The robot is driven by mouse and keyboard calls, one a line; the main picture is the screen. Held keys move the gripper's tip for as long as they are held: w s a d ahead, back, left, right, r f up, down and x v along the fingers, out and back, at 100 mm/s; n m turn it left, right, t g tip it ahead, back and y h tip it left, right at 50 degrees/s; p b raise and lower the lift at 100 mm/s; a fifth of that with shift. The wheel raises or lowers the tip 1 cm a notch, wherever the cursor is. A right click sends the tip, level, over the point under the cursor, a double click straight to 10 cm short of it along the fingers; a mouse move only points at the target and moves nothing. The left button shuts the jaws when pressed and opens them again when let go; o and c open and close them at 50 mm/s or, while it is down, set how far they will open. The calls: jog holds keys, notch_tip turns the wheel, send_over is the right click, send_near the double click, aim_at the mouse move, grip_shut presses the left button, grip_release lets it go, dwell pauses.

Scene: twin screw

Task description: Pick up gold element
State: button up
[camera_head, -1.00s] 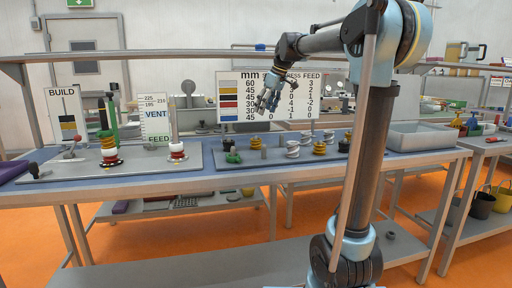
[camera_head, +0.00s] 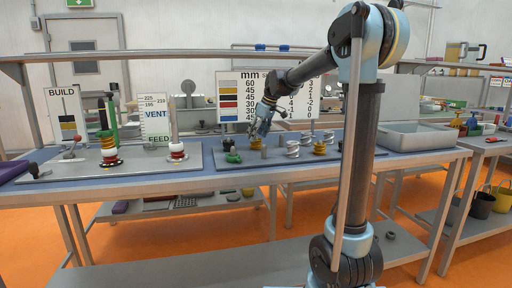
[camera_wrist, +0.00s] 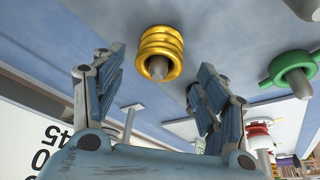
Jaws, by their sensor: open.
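A gold element (camera_wrist: 161,50), a coil of stacked rings around a grey post, shows at the top middle of the wrist view. My gripper (camera_wrist: 160,70) is open, its two blue fingers on either side of the gold element in that view. The element appears beyond the fingertips and not held. In the head view my gripper (camera_head: 259,130) hangs above the workbench. That view shows a small gold piece (camera_head: 248,163) below my gripper and a gold coil (camera_head: 319,148) to its right; I cannot tell which one the wrist view shows.
A green element (camera_wrist: 292,67) stands right of the gold one in the wrist view. White coils (camera_head: 293,148) stand on the grey plate. A lettered board (camera_head: 238,93) rises behind. A grey tray (camera_head: 415,140) sits at the bench's right end.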

jog(key=x, duration=0.4)
jog(key=shift+d+f, duration=0.1)
jog(key=shift+d, duration=0.2)
jog(key=c, duration=1.3)
jog(key=shift+c, duration=0.2)
notch_tip(320, 180, up, 10)
jog(key=shift+w+d, duration=0.1)
